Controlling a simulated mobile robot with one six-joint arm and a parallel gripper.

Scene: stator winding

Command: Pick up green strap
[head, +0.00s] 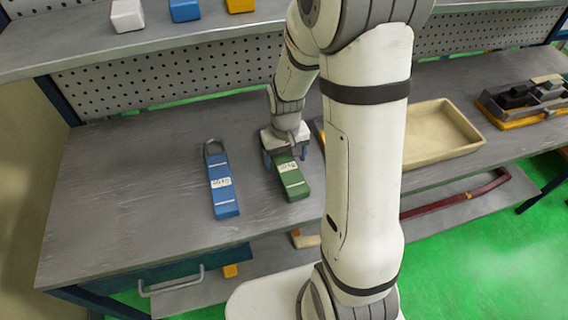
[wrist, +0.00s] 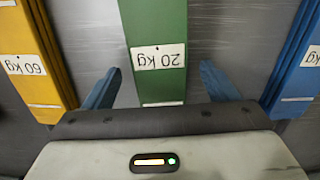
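The green strap (head: 292,183) lies on the grey workbench in the head view, with its far end under my gripper (head: 287,160). In the wrist view the green strap (wrist: 158,25) carries a white "20 kg" label and runs between the two blue fingers of my gripper (wrist: 161,72). The gripper is open, with one finger on each side of the strap and a visible gap on both sides. The strap's far end is hidden by the gripper in the head view.
A blue strap (head: 222,188) with a grey loop lies left of the green one. In the wrist view a yellow "60 kg" strap (wrist: 38,50) lies on the other side; my arm hides it in the head view. A beige tray (head: 440,130) stands right. The bench's left side is clear.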

